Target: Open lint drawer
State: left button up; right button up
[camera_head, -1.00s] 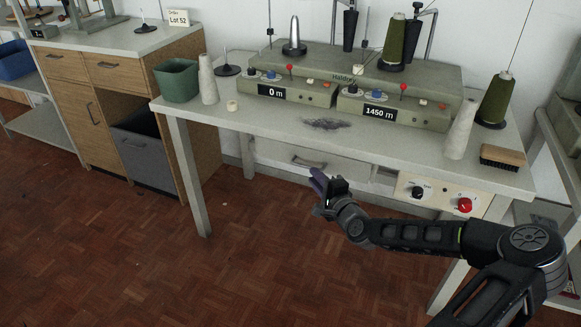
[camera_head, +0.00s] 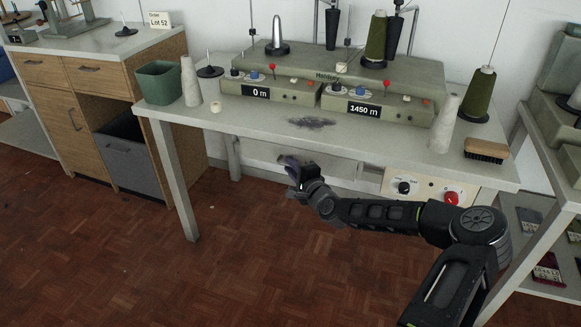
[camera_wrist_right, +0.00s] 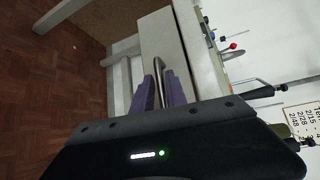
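The lint drawer (camera_head: 338,169) is a pale grey front under the white table, and it looks shut. In the right wrist view the drawer front (camera_wrist_right: 161,33) shows with its metal bar handle (camera_wrist_right: 157,70). My right gripper (camera_head: 293,163) is at the drawer front and hides the handle in the head view. My left gripper is not in view.
A control panel (camera_head: 428,188) with black and red knobs sits right of the drawer. The table (camera_head: 240,122) carries a lint patch (camera_head: 312,123), a winder (camera_head: 350,84), cones, a green bin (camera_head: 160,83) and a brush (camera_head: 486,150). The floor in front is clear.

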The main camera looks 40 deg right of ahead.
jog(key=shift+w, duration=0.3)
grip_shut()
dwell(1.3)
